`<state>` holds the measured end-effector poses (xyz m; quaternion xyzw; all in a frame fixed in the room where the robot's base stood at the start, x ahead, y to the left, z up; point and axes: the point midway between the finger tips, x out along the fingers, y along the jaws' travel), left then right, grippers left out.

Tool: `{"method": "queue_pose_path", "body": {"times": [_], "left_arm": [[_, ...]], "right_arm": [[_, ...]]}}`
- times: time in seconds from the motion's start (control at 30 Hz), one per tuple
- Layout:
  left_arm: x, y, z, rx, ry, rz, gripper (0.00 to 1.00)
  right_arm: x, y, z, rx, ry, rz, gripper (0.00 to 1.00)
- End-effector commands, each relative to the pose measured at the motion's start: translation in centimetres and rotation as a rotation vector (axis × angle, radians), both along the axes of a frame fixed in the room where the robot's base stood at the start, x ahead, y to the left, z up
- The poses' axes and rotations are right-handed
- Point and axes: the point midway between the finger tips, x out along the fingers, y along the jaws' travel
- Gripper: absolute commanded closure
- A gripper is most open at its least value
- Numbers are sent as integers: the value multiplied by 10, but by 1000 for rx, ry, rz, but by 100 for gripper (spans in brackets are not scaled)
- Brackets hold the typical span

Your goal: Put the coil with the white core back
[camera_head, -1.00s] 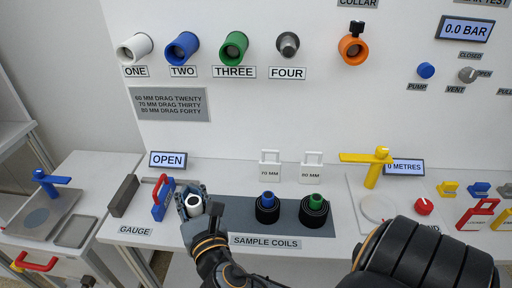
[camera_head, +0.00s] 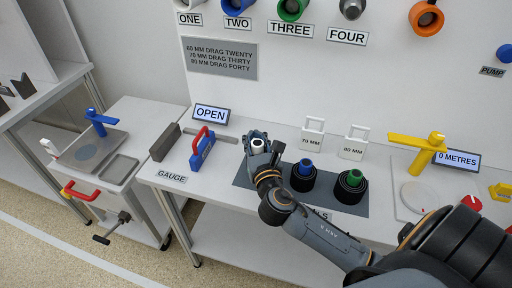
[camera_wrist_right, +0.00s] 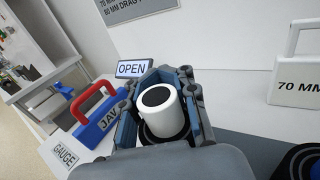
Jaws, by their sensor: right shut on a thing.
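The coil with the white core (camera_head: 258,144) is in my right gripper (camera_head: 258,147) at the left end of the grey sample-coil mat (camera_head: 242,179). In the right wrist view the white core (camera_wrist_right: 158,103) stands upright between the fingers, with dark windings partly visible below it. My right gripper (camera_wrist_right: 160,108) is shut on it. I cannot tell whether the coil touches the mat. To its right on the mat stand the blue-core coil (camera_head: 303,182) and the green-core coil (camera_head: 350,190). My left gripper is not in view.
A blue gauge with a red handle (camera_head: 203,148) and a dark grey block (camera_head: 165,142) stand left of the mat. White 70 MM (camera_head: 312,139) and 80 MM (camera_head: 354,146) plates stand behind it. White (camera_head: 190,4), blue and green holders are on the wall.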

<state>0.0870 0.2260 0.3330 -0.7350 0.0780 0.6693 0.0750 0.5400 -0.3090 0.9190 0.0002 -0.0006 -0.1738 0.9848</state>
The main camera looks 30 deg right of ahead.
Motion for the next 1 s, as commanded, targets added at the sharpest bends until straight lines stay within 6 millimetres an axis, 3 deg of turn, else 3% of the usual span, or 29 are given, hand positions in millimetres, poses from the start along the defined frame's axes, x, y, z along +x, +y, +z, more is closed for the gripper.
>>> {"method": "queue_pose_path", "body": {"times": [0.27,0.7,0.73,0.83,0.87,1.0], "left_arm": [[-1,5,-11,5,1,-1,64],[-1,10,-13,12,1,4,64],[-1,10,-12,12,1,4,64],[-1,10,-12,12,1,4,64],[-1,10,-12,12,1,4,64],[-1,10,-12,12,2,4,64]], "right_arm": [[5,-7,-36,-2,2,-2,100],[4,-6,-43,-1,0,-1,100],[4,-6,-43,-1,1,-1,74],[4,-6,-42,0,2,-1,54],[4,-6,-42,0,2,-1,49],[4,-6,-42,0,2,-1,49]]}}
